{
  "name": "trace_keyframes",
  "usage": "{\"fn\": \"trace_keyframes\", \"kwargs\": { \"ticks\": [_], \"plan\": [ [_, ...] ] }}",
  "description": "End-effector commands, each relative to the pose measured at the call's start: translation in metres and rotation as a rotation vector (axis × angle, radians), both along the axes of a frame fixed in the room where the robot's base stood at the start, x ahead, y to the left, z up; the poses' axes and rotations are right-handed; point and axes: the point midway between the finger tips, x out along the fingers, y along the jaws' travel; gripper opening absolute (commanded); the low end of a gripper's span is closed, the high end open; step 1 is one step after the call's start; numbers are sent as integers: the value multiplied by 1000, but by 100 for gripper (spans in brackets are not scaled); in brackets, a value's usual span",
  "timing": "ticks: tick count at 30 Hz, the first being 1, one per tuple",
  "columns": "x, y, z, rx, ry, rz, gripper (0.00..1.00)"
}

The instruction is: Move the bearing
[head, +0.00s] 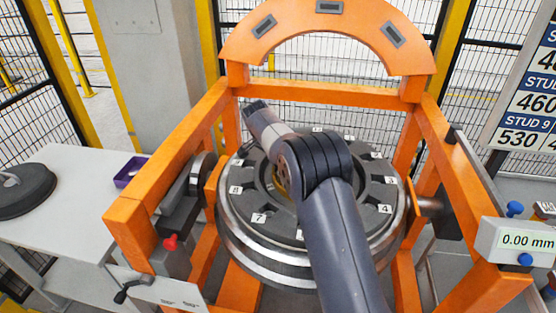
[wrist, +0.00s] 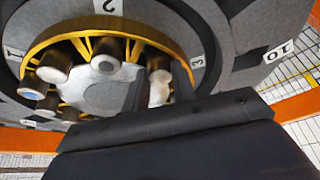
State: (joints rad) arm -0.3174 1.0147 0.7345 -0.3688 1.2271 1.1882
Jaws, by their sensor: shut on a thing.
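The bearing (wrist: 106,60) has a brass-yellow cage with several steel rollers around a grey centre. It sits inside a dark ring with numbered labels in the wrist view. My gripper (wrist: 158,80) reaches into it, with one dark finger on each side of a roller near label 3, shut on the bearing. In the head view my arm covers most of the bearing, and only a yellow sliver (head: 279,182) shows. My fingertips are hidden there. The numbered wheel (head: 240,215) lies flat below my arm.
An orange gantry frame (head: 165,155) surrounds the wheel, with an arch (head: 328,10) at the back. At left, a grey table (head: 75,215) holds a dark disc (head: 22,190) and a purple tray (head: 131,172). A 0.00 mm display (head: 527,241) stands at right.

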Motion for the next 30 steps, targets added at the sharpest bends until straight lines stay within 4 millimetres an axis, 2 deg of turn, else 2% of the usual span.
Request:
{"fn": "trace_keyframes", "kwargs": {
  "ticks": [8, 9, 16, 25, 30],
  "plan": [
    [1, 0, 2, 1, -7, 2, 0],
    [1, 0, 2, 1, -7, 2, 27],
    [1, 0, 1, 1, -3, 1, 45],
    [0, 1, 3, 1, -2, 1, 47],
    [-6, 7, 22, 1, -5, 2, 47]
  ]
}}
